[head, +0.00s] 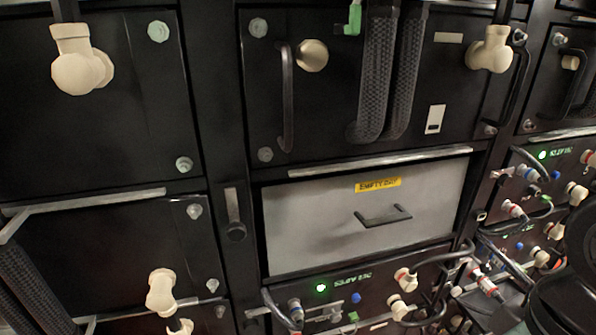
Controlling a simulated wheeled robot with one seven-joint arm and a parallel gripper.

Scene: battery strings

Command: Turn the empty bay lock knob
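The empty bay is a light grey panel (310,235) with a yellow label (378,185) reading "EMPTY BAY" and a dark handle (384,216). To its left, on the dark upright, is a round black knob (236,232) below a short grey upright strip (232,204). It looks like the bay's lock knob, though its markings are too small to read. Nothing touches it. My gripper is not clearly visible; dark rounded shapes at the lower right edge look like part of my arm.
Dark battery modules surround the bay. Below it is a module (335,300) with a green light, pale connectors and looping cables. Above hang thick braided cables (378,75). A bar handle (287,98) stands out at upper left. The space before the grey panel looks clear.

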